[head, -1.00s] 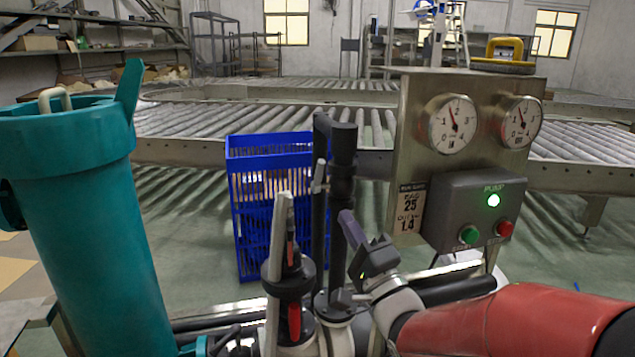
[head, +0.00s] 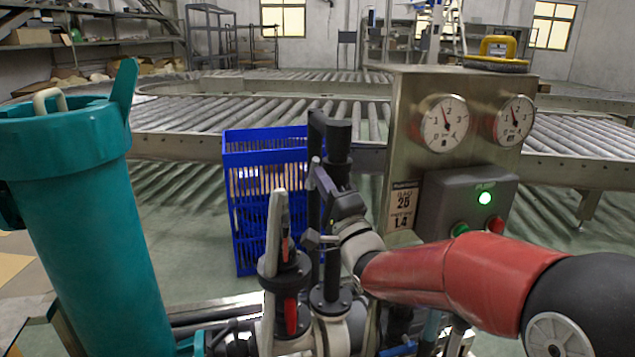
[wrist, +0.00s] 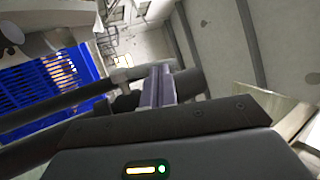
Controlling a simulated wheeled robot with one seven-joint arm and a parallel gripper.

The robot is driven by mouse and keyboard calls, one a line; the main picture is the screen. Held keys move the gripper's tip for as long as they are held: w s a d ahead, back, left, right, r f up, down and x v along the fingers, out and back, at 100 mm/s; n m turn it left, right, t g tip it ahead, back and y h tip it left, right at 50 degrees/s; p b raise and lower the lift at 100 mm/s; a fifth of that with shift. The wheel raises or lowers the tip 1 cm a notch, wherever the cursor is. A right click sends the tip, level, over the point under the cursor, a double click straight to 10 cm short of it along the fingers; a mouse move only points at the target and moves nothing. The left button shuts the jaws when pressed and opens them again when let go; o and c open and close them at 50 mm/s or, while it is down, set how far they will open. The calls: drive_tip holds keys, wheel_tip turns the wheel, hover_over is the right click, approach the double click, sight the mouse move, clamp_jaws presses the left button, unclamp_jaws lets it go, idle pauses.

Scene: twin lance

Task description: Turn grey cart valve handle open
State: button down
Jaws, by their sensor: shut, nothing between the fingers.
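The valve (head: 284,280) stands low at the middle of the head view, with a black round flange. A light grey upright lever (head: 275,225), which looks like the handle, rises from it, and a red lever part (head: 291,315) shows in front. My gripper (head: 316,172) is to the right of the lever and higher than the valve body, close to black upright pipes. No contact with the grey lever shows. In the wrist view my fingers (wrist: 156,86) are together with nothing between them, and a dark pipe crosses behind them. The grey lever cannot be made out there.
A teal cylinder (head: 85,220) stands at the left. A thick black pipe (head: 338,150) rises beside my gripper. A gauge panel (head: 460,85) with a pump box (head: 445,200) stands at the right. A blue crate (head: 245,195) and roller conveyors (head: 190,115) are behind.

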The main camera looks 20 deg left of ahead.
drive_tip(key=w+r+g+h+p, duration=0.1)
drive_tip(key=p, duration=0.1)
drive_tip(key=w+a+r+h+p, duration=0.1)
drive_tip(key=p, duration=0.1)
drive_tip(key=shift+a+r+m+g, duration=0.1)
drive_tip(key=shift+r+m+g, duration=0.1)
drive_tip(key=shift+m+g, duration=0.2)
drive_tip(key=shift+r, duration=0.3)
idle(0.6)
